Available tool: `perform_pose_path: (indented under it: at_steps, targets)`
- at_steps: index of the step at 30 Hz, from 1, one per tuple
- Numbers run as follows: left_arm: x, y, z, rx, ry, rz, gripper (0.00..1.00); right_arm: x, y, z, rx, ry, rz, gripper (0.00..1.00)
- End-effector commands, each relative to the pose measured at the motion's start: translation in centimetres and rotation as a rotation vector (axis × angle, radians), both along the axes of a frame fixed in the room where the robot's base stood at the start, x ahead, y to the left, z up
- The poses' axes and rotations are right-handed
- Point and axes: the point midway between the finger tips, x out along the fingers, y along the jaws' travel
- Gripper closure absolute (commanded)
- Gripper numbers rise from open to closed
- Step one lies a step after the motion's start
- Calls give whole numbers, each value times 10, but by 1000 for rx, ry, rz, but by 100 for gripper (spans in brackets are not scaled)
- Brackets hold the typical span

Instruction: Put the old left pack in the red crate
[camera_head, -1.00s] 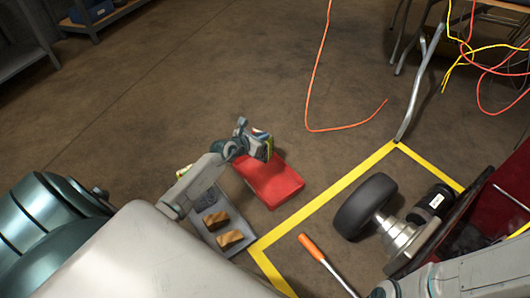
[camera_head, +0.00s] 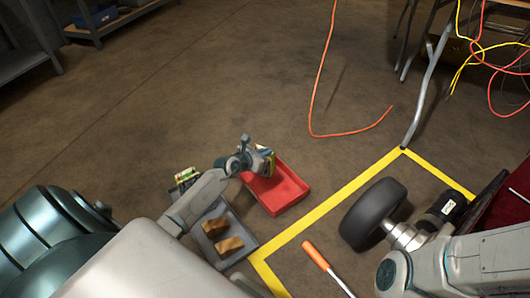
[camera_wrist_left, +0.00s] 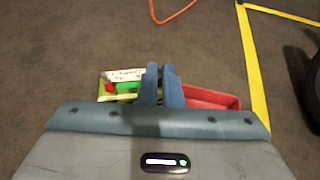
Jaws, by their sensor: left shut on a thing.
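The red crate (camera_head: 289,197) lies on the floor near the middle of the head view. My left gripper (camera_head: 257,160) is over its far left part, shut on a small pack (camera_head: 267,154) with a coloured label. The pack is low at the crate's far end; I cannot tell whether it touches the crate. In the left wrist view the fingers (camera_wrist_left: 162,84) are close together, with a labelled white, red and green pack (camera_wrist_left: 124,87) showing to their left and the crate (camera_wrist_left: 213,97) to their right.
A grey tray (camera_head: 247,242) with brown blocks (camera_head: 228,245) and a green-yellow item (camera_head: 186,176) stands left of the crate. Yellow tape (camera_head: 330,207), a wheel (camera_head: 371,214) and an orange-handled tool (camera_head: 315,255) are to the right.

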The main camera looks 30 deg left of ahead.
Motion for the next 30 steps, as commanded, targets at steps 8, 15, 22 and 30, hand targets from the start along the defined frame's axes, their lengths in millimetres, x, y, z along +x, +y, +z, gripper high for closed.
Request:
perform_pose_path:
  at_steps: [8,15,22,30]
  targets:
    - [2,0,-22,2,-7,0,100,6,1,-19,-7,34,5,64]
    - [2,0,-21,2,-7,0,100,6,1,-17,-8,37,7,64]
    - [0,0,-27,0,1,0,73,6,1,-19,-9,36,6,64]
    - [0,0,-26,0,1,0,73,6,1,-18,-8,34,6,64]
